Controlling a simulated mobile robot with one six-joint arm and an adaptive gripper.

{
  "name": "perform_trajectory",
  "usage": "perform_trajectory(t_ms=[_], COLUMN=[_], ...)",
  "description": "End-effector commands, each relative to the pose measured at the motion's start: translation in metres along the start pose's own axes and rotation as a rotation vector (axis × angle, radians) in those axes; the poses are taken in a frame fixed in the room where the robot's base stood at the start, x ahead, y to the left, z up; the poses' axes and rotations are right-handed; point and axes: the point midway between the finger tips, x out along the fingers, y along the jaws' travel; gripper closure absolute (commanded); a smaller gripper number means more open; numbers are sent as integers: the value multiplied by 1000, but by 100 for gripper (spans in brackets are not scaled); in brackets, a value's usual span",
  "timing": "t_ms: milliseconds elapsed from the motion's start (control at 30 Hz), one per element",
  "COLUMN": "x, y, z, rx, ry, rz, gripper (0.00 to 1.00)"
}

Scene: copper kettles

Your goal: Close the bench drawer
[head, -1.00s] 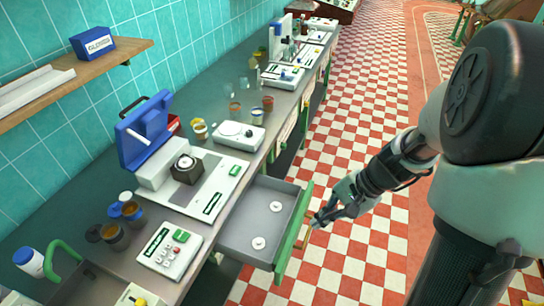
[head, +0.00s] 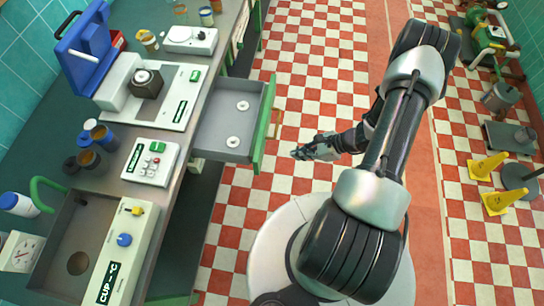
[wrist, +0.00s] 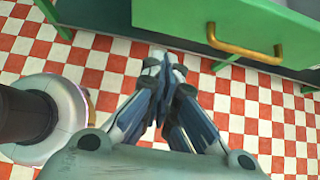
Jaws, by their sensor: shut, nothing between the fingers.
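The bench drawer (head: 214,128) is pulled out from the bench, open, with two small white round pieces in its grey tray. Its green front (head: 264,125) faces right in the head view. The green front (wrist: 175,18) also shows at the top of the wrist view, with a brass handle (wrist: 245,46). My gripper (head: 296,153) is shut and empty, to the right of the drawer front, with a gap of floor between in the head view. In the wrist view my gripper (wrist: 164,66) points toward the front, left of the handle.
Yellow floor signs (head: 487,165) and equipment stand at the right. The checkered floor (head: 300,100) beside the drawer is clear.

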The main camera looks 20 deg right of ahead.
Motion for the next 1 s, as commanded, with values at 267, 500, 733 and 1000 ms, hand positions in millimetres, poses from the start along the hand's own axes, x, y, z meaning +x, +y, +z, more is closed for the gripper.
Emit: perform_trajectory(t_ms=[267,500,733,1000], x=[64,96,106,106], y=[2,1,1,1], z=[-1,17,28,28], rx=[-3,-5,-3,-2], ry=[-1,0,-1,-1], rz=[7,4,3,2], gripper=[100,100,100,100])
